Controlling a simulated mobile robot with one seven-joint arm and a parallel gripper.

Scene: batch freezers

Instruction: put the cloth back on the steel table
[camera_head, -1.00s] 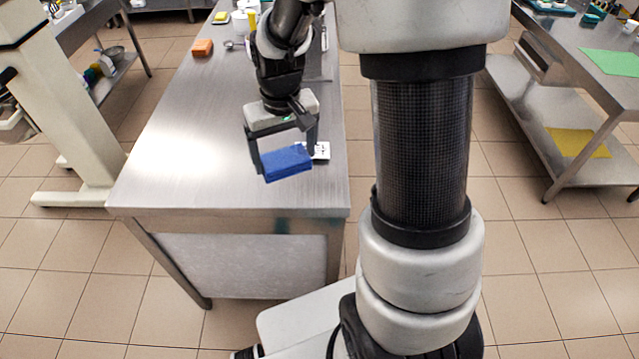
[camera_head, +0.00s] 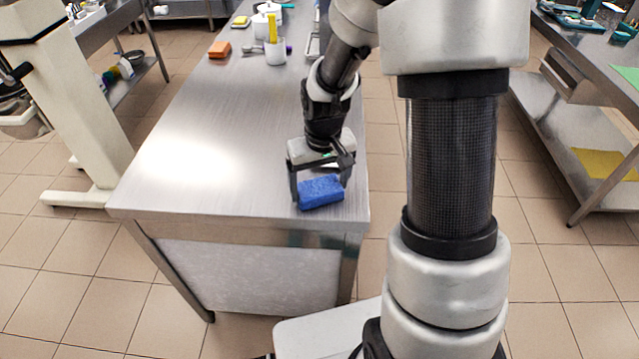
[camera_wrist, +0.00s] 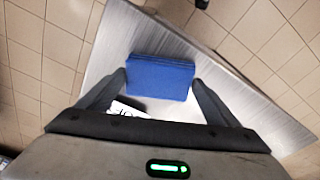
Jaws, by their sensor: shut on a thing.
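The blue folded cloth (camera_head: 321,193) is a thick flat block between the fingers of my gripper (camera_head: 320,190). My gripper is shut on it from both sides, and both fingers also show against its ends in the wrist view (camera_wrist: 160,80). The cloth (camera_wrist: 160,77) is over the near end of the steel table (camera_head: 235,150), close to its front right corner. It is low over the top; I cannot tell if it touches. A white card with black marks (camera_wrist: 124,108) lies under my gripper, partly hidden.
An orange block (camera_head: 220,49), a white cup (camera_head: 275,52) with a yellow item and white containers stand at the table's far end. The table's near left part is clear. Another steel table (camera_head: 590,110) at right has a yellow sheet (camera_head: 600,164) on its lower shelf.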

